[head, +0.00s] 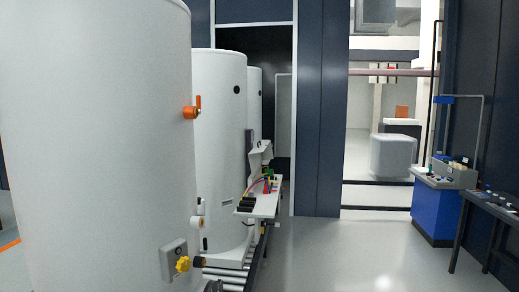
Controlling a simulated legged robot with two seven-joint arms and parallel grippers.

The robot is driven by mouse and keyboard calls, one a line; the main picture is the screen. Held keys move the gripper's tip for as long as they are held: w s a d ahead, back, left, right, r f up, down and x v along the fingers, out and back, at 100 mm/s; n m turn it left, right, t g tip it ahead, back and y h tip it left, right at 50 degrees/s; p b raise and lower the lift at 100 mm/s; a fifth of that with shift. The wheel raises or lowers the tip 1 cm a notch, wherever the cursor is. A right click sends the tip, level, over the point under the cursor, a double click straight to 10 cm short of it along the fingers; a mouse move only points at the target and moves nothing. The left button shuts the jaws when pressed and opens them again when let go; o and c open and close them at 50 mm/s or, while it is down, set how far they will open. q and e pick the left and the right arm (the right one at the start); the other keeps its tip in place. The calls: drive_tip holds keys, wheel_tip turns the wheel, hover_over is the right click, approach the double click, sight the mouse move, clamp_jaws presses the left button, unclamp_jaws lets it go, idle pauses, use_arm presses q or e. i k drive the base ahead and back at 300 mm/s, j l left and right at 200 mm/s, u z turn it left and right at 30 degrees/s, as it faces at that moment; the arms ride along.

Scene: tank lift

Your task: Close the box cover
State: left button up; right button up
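A small pale box-like fitting with a tilted flap (260,155) shows beside the second white tank, above a narrow white shelf. It may be the box with its cover standing open, but it is too small and partly hidden to tell. Neither of my grippers is in view.
Large white tanks stand at left: the nearest (95,130), a second (220,140) and a third behind. The white shelf (264,204) with coloured parts juts out beside them. A blue console (433,216) and dark table (492,206) stand at right. The middle floor (345,250) is clear.

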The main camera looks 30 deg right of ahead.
sight(262, 155)
drive_tip(key=i+l, duration=0.1)
drive_tip(key=l, duration=0.35)
drive_tip(key=i+l, duration=0.1)
drive_tip(key=l, duration=0.35)
drive_tip(key=i+l+u, duration=0.1)
drive_tip(key=l, duration=0.35)
drive_tip(key=i+l, duration=0.1)
drive_tip(key=l, duration=0.35)
